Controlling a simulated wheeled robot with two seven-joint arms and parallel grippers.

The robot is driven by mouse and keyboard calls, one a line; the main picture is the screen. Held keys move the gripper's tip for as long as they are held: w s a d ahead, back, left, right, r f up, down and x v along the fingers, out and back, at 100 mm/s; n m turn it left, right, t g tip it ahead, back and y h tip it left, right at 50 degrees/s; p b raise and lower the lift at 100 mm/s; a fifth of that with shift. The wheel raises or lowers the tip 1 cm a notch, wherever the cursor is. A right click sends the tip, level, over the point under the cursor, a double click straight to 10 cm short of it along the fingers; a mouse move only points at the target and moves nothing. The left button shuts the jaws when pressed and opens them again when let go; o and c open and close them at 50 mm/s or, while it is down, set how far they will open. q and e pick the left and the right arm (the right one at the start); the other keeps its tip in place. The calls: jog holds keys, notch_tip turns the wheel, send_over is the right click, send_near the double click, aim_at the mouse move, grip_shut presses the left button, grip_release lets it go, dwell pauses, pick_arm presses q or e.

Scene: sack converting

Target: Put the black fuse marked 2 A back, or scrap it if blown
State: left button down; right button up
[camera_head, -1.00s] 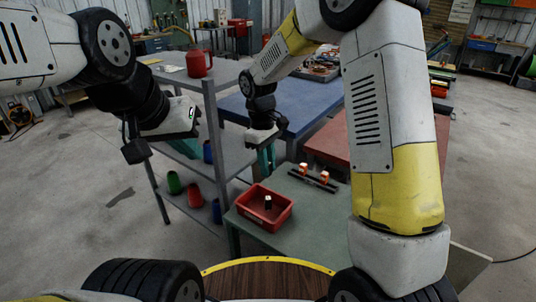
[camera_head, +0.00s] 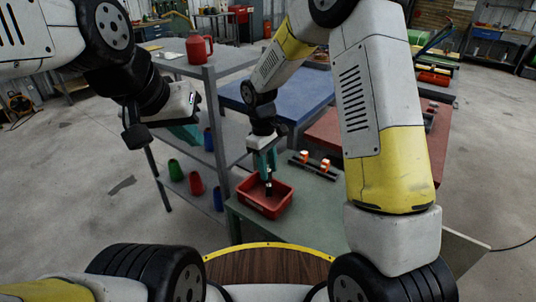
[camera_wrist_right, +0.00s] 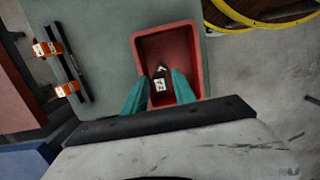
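The black fuse (camera_head: 268,190) is in the red tray (camera_head: 284,206) on the grey-green table. In the right wrist view the fuse (camera_wrist_right: 161,72) has a white label with dark marks that I cannot read surely. My right gripper (camera_head: 265,168) points down over the tray. Its teal fingers (camera_wrist_right: 158,90) are apart, one on each side of the fuse, with gaps visible; they do not appear to grip it. A dark rail (camera_head: 314,169) with two orange-and-white blocks lies behind the tray. My left gripper (camera_head: 184,133) is by the shelf; its finger gap is unclear.
A grey shelf rack (camera_head: 209,88) stands left of the table, with a red can (camera_head: 199,49) on top and coloured cups (camera_head: 195,183) below. Blue (camera_head: 290,98) and red (camera_head: 325,132) tabletops lie behind. Table space right of the tray is clear.

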jog(key=shift+o, duration=0.7)
jog(key=r, duration=0.7)
jog(key=shift+w+a+r, duration=0.25)
jog(key=shift+a, duration=0.15)
jog(key=shift+d+r, duration=0.15)
jog(key=shift+r, duration=0.2)
jog(key=s+d+r+m+t+y, duration=0.1)
jog(key=s+d+r+m+t, duration=0.1)
jog(key=s+d+r+m, duration=0.25)
jog(key=s+d+r+m+t+y, duration=0.1)
jog(key=s+d+r, duration=0.35)
jog(key=r, duration=0.35)
jog(key=s+d+r+m+t, duration=0.1)
jog(key=s+d+m+t, duration=0.1)
jog(key=s, duration=0.3)
jog(key=s+d+r+m+t+y, duration=0.1)
jog(key=s+d+r+m+t, duration=0.1)
jog(key=s, duration=0.4)
jog(key=shift+d+r+m, duration=0.25)
jog(key=shift+d+m, duration=0.1)
jog(key=shift+d, duration=0.5)
